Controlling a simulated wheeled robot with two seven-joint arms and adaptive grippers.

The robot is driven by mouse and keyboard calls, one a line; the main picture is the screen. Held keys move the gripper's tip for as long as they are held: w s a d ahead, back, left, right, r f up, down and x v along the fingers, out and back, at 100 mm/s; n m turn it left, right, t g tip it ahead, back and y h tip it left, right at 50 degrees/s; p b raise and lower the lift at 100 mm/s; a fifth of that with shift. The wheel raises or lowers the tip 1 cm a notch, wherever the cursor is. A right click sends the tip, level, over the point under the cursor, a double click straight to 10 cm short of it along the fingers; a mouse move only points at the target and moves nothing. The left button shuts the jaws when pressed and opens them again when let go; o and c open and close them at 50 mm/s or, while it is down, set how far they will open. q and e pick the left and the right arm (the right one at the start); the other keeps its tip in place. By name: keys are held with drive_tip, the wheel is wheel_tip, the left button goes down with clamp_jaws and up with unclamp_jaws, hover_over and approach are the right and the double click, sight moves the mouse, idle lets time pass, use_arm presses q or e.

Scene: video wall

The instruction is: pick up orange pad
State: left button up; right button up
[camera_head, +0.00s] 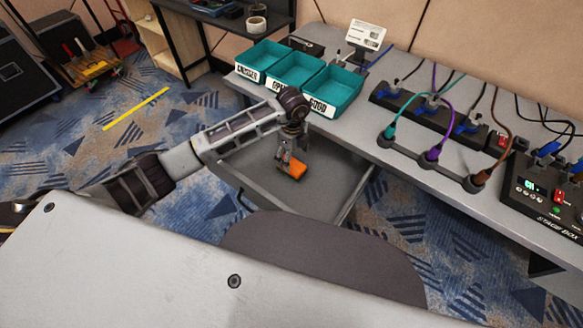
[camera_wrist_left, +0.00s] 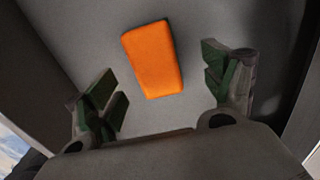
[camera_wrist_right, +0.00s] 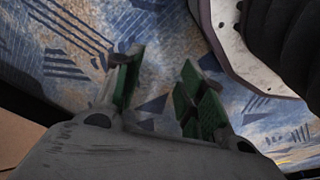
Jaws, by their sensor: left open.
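The orange pad (camera_head: 298,169) lies on the bottom of an open grey drawer (camera_head: 335,178) under the desk. In the left wrist view the orange pad (camera_wrist_left: 153,59) lies flat, slightly tilted, ahead of and between the two fingertips. My left gripper (camera_head: 288,163) points down into the drawer, above and beside the pad. In its wrist view the left gripper (camera_wrist_left: 163,85) is open and empty, with the fingers apart and not touching the pad. My right gripper (camera_wrist_right: 158,85) has its green-padded fingers apart with nothing between them, over the blue patterned carpet. It is not visible in the head view.
Three teal bins (camera_head: 333,92) stand on the desk (camera_head: 365,139) above the drawer. A cable strip (camera_head: 425,106) and a stage box (camera_head: 540,190) are on the right of the desk. The drawer walls surround my left gripper closely. A dark rounded seat (camera_head: 325,250) is in front.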

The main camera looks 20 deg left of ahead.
sight(292, 164)
use_arm(q)
drive_tip(key=shift+f, duration=0.2)
use_arm(e)
drive_tip(key=shift+r, duration=0.1)
use_arm(q)
drive_tip(key=shift+s+f, duration=0.1)
drive_tip(key=shift+f, duration=0.3)
drive_tip(key=f, duration=0.2)
drive_tip(key=shift+s+f+b, duration=0.25)
drive_tip(key=shift+f+b, duration=0.1)
drive_tip(key=shift+b, duration=0.05)
drive_tip(key=shift+f, duration=0.8)
use_arm(e)
drive_tip(key=r, duration=0.1)
drive_tip(key=a+r, duration=0.1)
drive_tip(key=r, duration=0.1)
drive_tip(key=shift+w, duration=0.15)
use_arm(q)
drive_tip(key=shift+c, duration=0.5)
use_arm(e)
drive_tip(key=shift+w, duration=0.2)
use_arm(q)
drive_tip(key=shift+a, duration=0.1)
drive_tip(key=c, duration=1)
